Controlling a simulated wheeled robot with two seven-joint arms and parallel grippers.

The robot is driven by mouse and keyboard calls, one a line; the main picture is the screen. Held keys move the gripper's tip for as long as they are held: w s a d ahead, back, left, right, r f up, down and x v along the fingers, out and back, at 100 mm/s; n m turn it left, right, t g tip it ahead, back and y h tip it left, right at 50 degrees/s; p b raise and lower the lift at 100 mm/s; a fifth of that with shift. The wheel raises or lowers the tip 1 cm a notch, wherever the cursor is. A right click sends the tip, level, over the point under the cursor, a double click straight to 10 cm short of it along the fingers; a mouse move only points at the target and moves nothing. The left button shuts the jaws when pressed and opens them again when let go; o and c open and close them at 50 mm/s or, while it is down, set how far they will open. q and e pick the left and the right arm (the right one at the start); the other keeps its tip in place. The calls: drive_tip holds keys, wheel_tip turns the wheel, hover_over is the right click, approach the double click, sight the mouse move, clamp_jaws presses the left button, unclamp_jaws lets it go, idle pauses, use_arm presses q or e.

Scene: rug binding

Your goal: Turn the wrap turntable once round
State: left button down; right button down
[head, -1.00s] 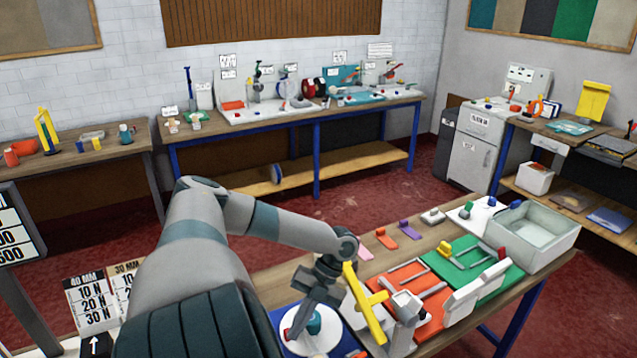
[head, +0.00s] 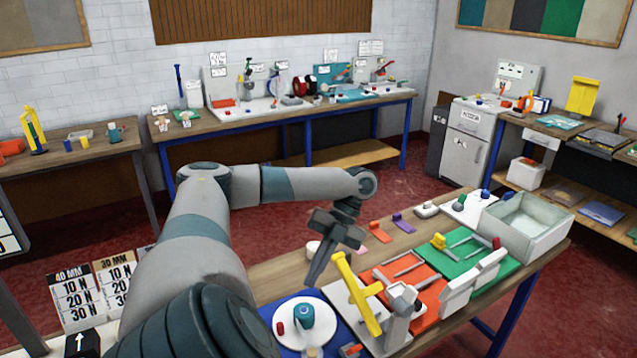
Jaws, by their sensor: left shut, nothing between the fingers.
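The wrap turntable is a round white disc (head: 322,334) on a blue mat (head: 265,309) at the near end of the bench. A teal cylinder (head: 304,317) stands near its middle and a small red knob (head: 280,328) sits at its left. My left gripper (head: 312,282) hangs from the arm just beyond the disc in the picture. It is shut, empty, and apart from the teal cylinder and red knob. My right gripper is out of view.
A yellow lever (head: 357,293) stands on a pale fixture right of the disc. Further right are an orange plate (head: 408,270), a green plate (head: 470,243) and a grey tub (head: 527,223). A cream round piece (head: 313,247) lies behind my gripper.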

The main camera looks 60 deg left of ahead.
use_arm(q)
drive_tip(key=shift+p+v, duration=0.6)
drive_tip(key=shift+v, duration=0.65)
